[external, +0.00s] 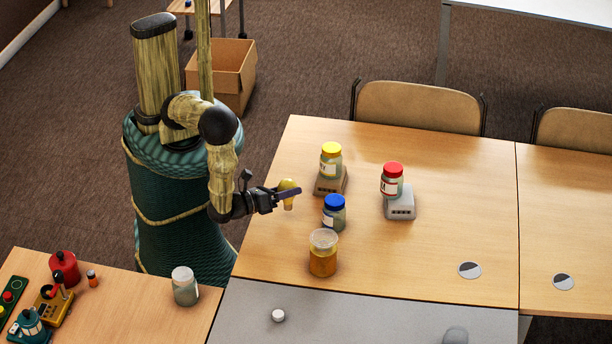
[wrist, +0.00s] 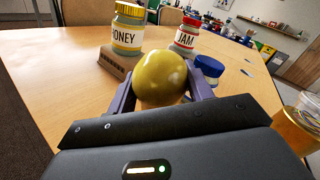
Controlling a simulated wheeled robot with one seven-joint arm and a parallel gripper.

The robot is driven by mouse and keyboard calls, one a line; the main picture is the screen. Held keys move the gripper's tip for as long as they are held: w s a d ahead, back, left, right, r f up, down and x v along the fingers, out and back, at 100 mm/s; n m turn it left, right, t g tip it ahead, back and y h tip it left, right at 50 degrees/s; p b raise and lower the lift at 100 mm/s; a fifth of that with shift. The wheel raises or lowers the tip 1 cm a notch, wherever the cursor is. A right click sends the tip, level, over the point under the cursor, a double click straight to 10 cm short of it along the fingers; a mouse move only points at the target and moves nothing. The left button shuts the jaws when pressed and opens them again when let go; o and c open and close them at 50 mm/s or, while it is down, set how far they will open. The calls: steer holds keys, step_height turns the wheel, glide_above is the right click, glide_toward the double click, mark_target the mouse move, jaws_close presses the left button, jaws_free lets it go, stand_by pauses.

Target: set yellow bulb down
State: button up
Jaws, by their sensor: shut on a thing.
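The yellow bulb (external: 288,188) is held between the fingers of my gripper (external: 284,194), at the left edge of the wooden table (external: 450,230). In the wrist view the bulb (wrist: 160,76) fills the space between the purple fingers of my gripper (wrist: 160,92). Its round end faces the camera. The gripper is shut on it. The bulb seems to be above the table top, but its exact height I cannot tell.
A yellow-lidded honey jar (external: 330,162) and a red-lidded jam jar (external: 392,180) stand on small blocks. A blue-lidded jar (external: 334,214) and an orange-filled tub (external: 322,256) stand near my gripper. Bare table lies left of the tub and right of the jars.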

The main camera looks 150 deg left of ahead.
steer(key=shift+f, duration=0.8)
steer(key=shift+f, duration=0.2)
steer(key=o, duration=0.8)
steer(key=shift+c, duration=0.2)
steer(key=shift+r, duration=0.15)
steer(key=shift+d, duration=0.25)
steer(key=d, duration=0.3)
steer(key=s+d, duration=0.1)
steer(key=d, duration=0.3)
steer(key=s+d, duration=0.1)
steer(key=d, duration=0.3)
steer(key=shift+d, duration=0.25)
steer(key=shift+w, duration=0.1)
